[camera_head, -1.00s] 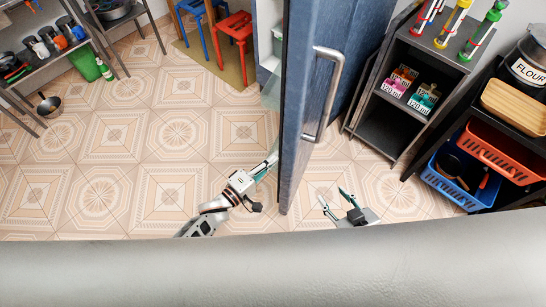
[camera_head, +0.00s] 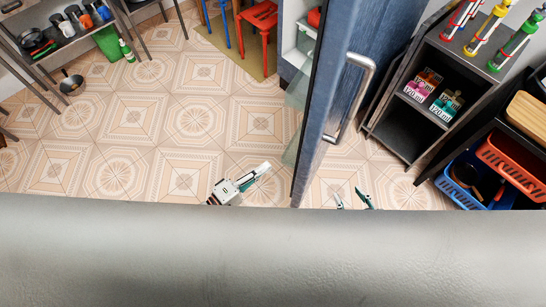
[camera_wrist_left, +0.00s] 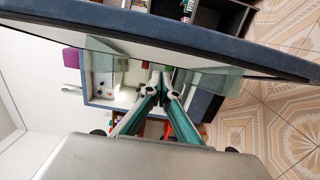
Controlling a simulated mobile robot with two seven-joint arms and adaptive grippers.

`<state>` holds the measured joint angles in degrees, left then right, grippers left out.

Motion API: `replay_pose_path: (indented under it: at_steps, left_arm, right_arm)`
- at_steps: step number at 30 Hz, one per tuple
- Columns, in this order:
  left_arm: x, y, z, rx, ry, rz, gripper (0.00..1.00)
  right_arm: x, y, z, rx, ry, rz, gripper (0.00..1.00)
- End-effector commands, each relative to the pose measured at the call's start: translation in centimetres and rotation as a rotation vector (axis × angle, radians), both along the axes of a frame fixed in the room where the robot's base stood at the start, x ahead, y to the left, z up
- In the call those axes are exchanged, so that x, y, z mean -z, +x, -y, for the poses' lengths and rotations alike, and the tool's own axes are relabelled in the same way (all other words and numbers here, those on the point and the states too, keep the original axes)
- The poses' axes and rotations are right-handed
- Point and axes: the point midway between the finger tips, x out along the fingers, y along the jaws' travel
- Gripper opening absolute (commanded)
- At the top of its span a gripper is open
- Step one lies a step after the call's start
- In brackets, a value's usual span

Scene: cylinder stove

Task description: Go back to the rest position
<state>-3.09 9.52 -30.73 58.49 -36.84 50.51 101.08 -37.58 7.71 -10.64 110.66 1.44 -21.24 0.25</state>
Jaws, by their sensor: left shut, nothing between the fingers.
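My left gripper (camera_head: 266,167) is shut and empty in the head view, over the tiled floor to the left of the blue door's edge. Its closed fingers also show in the left wrist view (camera_wrist_left: 160,82). My right gripper (camera_head: 350,192) is low in the head view, right of the door. Its two fingertips stand apart with nothing between them. The rest of it is hidden behind the grey surface at the bottom.
The open blue door (camera_head: 390,45) with a metal handle (camera_head: 357,95) stands between my grippers. A dark shelf unit (camera_head: 402,130) with small boxes and blue and red baskets (camera_head: 515,157) are at right. Tiled floor (camera_head: 130,115) is clear at left.

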Motion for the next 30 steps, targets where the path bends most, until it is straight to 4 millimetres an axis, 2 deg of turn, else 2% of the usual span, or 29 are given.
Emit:
replay_pose_path:
  at_steps: [5,13,17,20,23,26,30]
  left_arm:
    - [0.0,-1.0,-0.7,0.001,-0.001,0.001,0.0]
    - [0.0,-1.0,-0.8,-0.002,0.005,0.005,0.0]
    - [-0.2,-1.0,-1.1,-0.049,0.082,0.057,0.0]
    - [-0.3,-0.9,-2.1,-0.122,0.234,0.138,0.0]
    - [-0.5,-1.0,-4.0,-0.199,0.451,0.22,0.0]
    - [-0.6,-1.5,-6.3,-0.242,0.686,0.282,0.0]
    - [-0.7,-3.1,-9.8,-0.231,1.02,0.333,0.0]
  right_arm:
    - [-0.2,0.2,-0.2,-0.001,0.004,0.003,0.4]
    - [-0.5,0.4,-0.4,-0.001,0.008,0.009,0.4]
    - [-0.6,0.4,-0.5,-0.001,0.01,0.012,0.4]
    - [-0.6,0.4,-0.5,-0.001,0.01,0.013,0.4]
    - [-0.6,0.4,-0.6,-0.002,0.011,0.012,0.4]
    - [-0.6,0.4,-0.6,-0.002,0.011,0.012,0.4]
    - [-0.6,0.4,-0.6,-0.002,0.01,0.011,0.4]
